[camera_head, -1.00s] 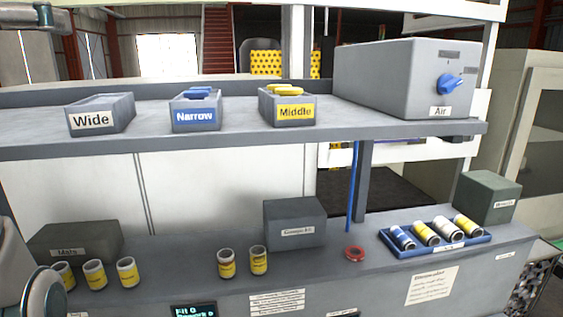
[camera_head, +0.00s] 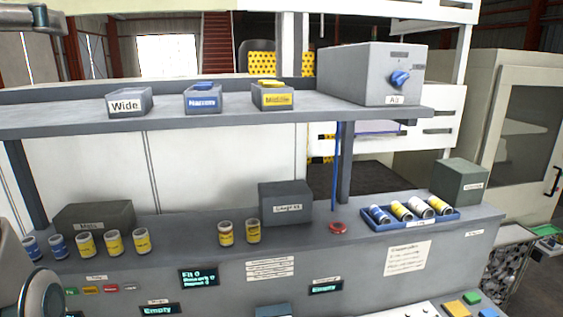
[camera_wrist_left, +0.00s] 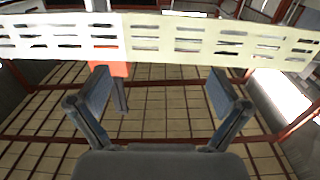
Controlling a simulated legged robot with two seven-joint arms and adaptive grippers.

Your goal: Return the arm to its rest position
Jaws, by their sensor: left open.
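My left gripper (camera_wrist_left: 158,95) shows in the left wrist view with its two fingers spread wide and nothing between them. In the head view, a rounded grey arm part of mine (camera_head: 42,290) shows at the lower left edge; the left gripper itself is outside that view. My right gripper is in neither view.
A bench (camera_head: 370,250) holds yellow and blue cans, a grey box (camera_head: 285,205), a red ring (camera_head: 338,228) and a blue tray (camera_head: 410,224). Above it, a shelf (camera_head: 350,114) bears bins labelled Wide (camera_head: 130,103), Narrow (camera_head: 202,100) and Middle (camera_head: 272,97), and an Air box (camera_head: 365,75).

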